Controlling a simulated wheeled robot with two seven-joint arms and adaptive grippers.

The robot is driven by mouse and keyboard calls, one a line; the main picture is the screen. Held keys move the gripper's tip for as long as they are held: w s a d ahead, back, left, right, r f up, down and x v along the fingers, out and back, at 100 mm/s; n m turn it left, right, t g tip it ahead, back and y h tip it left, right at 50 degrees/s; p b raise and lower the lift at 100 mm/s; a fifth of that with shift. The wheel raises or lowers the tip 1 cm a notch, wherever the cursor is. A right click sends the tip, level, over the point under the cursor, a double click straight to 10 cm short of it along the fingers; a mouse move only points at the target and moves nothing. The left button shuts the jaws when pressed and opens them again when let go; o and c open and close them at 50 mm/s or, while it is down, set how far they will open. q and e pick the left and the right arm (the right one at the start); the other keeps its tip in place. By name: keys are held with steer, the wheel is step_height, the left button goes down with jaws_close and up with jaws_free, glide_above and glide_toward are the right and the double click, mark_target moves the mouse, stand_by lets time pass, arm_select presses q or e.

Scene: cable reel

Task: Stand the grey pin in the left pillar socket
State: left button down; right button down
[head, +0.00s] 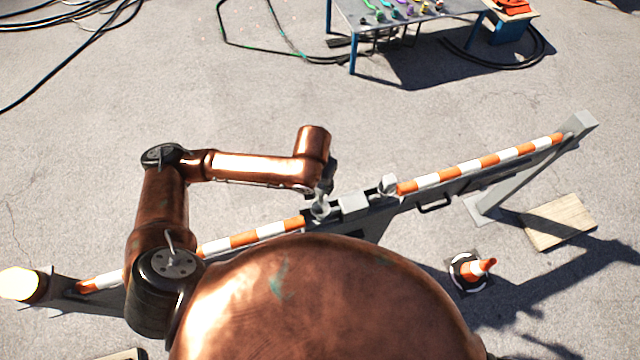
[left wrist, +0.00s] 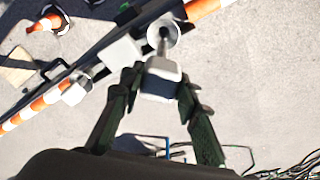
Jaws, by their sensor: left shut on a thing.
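My left gripper (head: 325,187) is above the left pillar socket (head: 320,212) on the striped barrier. In the left wrist view my left gripper (left wrist: 160,86) is shut on the pale block-like head of the grey pin (left wrist: 161,82). The pin's thin shaft points away from the fingers, its tip over the round left pillar socket (left wrist: 176,30). I cannot tell whether the tip is inside the socket or just above it. In the head view the gripper mostly hides the pin. My right gripper is not in view.
A grey block (head: 354,203) and the right pillar (head: 388,185) stand on the barrier (head: 470,173), right of the socket. A traffic cone (head: 480,268) and a wooden board (head: 558,222) lie in front. A table (head: 410,15) stands far back. Open pavement lies behind the barrier.

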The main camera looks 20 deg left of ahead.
mark_target(320, 204)
arm_select(q)
steer(key=shift+f+b, duration=1.35)
steer(key=shift+b, duration=0.2)
steer(key=shift+f, duration=1.15)
steer(key=shift+f+b, duration=0.55)
steer(key=shift+f, duration=1.5)
steer(key=c, duration=1.4)
jaws_free()
